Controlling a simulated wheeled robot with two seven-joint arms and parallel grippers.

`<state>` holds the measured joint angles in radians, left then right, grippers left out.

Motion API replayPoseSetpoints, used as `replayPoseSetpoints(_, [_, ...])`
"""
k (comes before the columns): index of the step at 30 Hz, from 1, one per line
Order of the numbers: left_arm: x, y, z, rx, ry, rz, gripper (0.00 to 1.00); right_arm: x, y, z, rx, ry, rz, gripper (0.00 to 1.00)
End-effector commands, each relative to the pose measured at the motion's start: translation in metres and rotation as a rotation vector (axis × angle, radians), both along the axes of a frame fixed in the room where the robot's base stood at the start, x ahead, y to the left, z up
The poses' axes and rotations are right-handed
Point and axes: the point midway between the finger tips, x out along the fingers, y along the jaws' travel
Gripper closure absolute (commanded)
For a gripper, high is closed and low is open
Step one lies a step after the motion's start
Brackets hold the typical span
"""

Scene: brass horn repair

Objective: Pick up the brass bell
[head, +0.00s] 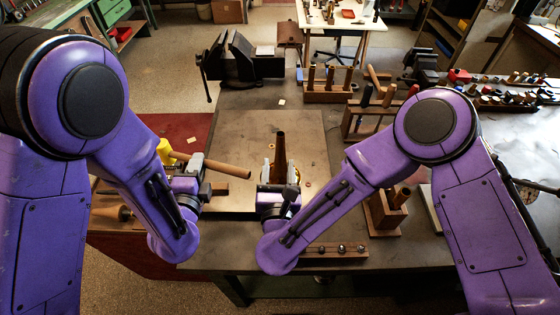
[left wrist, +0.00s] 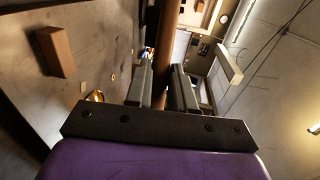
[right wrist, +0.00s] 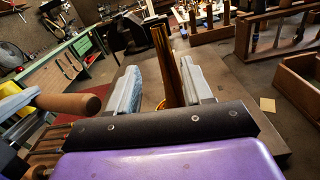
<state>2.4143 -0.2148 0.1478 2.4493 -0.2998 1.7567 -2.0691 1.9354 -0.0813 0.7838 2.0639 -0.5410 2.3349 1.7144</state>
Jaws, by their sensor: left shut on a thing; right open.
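The brass bell (head: 280,148) stands upright over the board on the bench, narrow end up. Its flared lower part is mostly hidden by my right gripper. My right gripper (head: 281,170) is open, with one finger on each side of the bell. In the right wrist view the tapering bell (right wrist: 172,65) rises between the fingers, nearer the right one; contact cannot be told. My left gripper (head: 196,165) is shut on the brown wooden handle of a yellow-headed mallet (head: 228,170), left of the bell. In the left wrist view the handle (left wrist: 171,45) runs between the fingers.
A dark vise (head: 240,65) stands behind the board (head: 232,130). Wooden racks of tools (head: 328,92) stand at back right. A wooden block (head: 385,215) and a low strip with small knobs (head: 335,250) lie right and in front. The board behind the bell is mostly clear.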

Motion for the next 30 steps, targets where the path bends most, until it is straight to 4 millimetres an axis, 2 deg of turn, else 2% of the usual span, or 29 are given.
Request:
replayPoseSetpoints(3, [0.0,0.0,0.001,0.0,-0.002,0.0,1.0,0.027,-0.002,0.0,0.002,0.001,-0.007,0.5])
replayPoseSetpoints(11, [0.0,0.0,0.001,0.0,-0.002,0.0,1.0,0.06,-0.001,0.0,-0.001,0.001,-0.002,0.5])
replayPoseSetpoints(18, [0.0,0.0,0.001,0.0,-0.002,0.001,1.0,0.099,-0.001,0.0,-0.002,0.002,-0.001,0.5])
replayPoseSetpoints(26, [0.0,0.0,0.001,0.0,-0.002,0.001,1.0,0.103,-0.001,0.0,-0.004,0.003,0.002,0.5])
replayPoseSetpoints(30, [0.0,0.0,0.001,0.0,-0.002,0.001,1.0,0.103,-0.001,0.0,-0.004,0.003,0.002,0.96])
